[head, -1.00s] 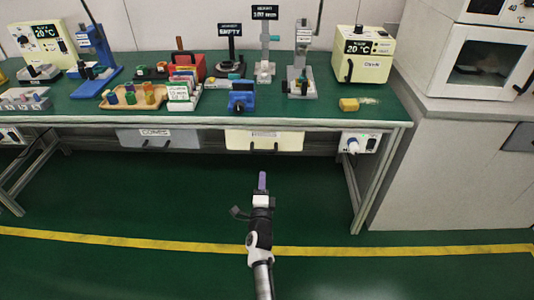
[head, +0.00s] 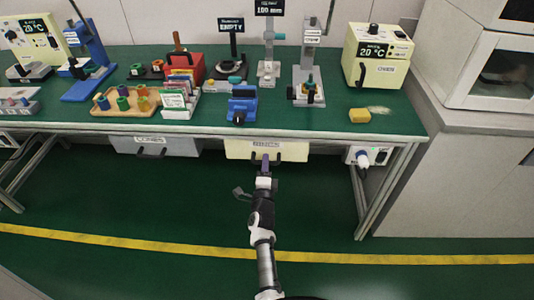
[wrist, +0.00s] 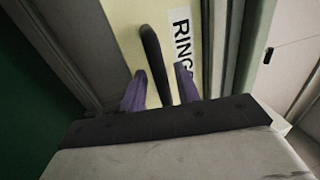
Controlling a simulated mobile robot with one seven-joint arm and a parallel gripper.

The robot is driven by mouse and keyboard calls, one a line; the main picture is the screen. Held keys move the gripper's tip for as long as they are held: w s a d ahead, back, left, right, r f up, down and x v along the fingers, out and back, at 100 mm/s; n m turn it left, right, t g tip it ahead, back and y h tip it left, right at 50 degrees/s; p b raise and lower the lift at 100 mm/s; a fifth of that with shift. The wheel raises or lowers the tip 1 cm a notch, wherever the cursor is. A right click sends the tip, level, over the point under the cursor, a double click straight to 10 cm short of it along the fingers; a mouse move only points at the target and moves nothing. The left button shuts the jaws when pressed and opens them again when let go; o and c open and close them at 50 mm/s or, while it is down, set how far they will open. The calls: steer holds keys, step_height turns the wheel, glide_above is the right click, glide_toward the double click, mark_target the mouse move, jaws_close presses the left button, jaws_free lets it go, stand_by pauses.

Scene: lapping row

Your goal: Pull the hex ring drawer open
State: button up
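The hex ring drawer (head: 238,151) has a cream front below the bench's front edge and looks shut. In the wrist view its front (wrist: 120,22) carries a label (wrist: 182,45) partly reading "RING". A dark bar handle (wrist: 154,62) stands out from it. My gripper (head: 265,158) is at the drawer front in the head view and hides part of it. In the wrist view my gripper's purple fingers (wrist: 161,90) are apart, one on each side of the handle. Gaps show between the handle and both fingers, so it does not look gripped.
A grey drawer (head: 155,146) with its own handle is to the left. The green floor below the drawer is clear.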

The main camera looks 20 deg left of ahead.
steer(key=shift+w+a+r, duration=0.1)
steer(key=shift+w, duration=0.3)
steer(key=shift+c, duration=0.4)
jaws_close()
steer(key=shift+s, duration=0.2)
